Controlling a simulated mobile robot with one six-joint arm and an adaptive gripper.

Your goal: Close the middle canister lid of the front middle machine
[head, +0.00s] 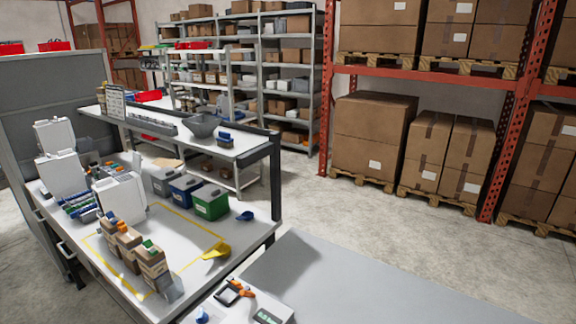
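White dispenser machines stand in a row on the left of the workbench: one at the back (55,135), one in the middle (62,174) and one nearer me (121,197). Small canisters with blue and green tops (82,206) crowd between the middle and near machines. They are too small for me to tell which lid is open or shut. My gripper is not in view.
Brown boxes (128,245) stand inside a yellow outline on the bench. Grey, blue and green bins (211,202) and a yellow scoop (216,251) are to their right. A raised shelf (240,149) spans behind. A grey table (350,285) in front is mostly clear.

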